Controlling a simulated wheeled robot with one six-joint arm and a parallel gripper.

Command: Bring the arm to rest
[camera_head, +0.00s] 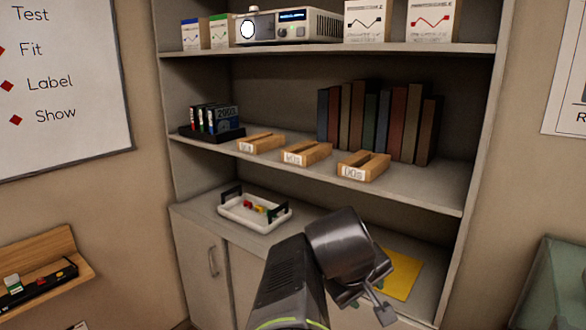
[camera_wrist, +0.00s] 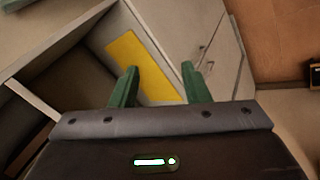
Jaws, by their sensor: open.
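My arm rises from the bottom middle of the head view, in front of the shelf unit. My gripper shows in the wrist view (camera_wrist: 160,82) with its two green fingers apart and nothing between them. In the head view the gripper end is partly hidden behind my wrist. Beyond the fingers a yellow sheet (camera_wrist: 140,62) lies on the lower counter; it also shows in the head view (camera_head: 403,275), partly covered by my arm.
The shelf unit (camera_head: 478,130) has a counter with a white tray (camera_head: 232,219) holding small coloured pieces. The middle shelf bears wooden boxes (camera_head: 306,154), books (camera_head: 385,120) and a black rack (camera_head: 212,133). A wooden wall ledge (camera_head: 38,252) is at left, a glass case (camera_head: 555,285) at right.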

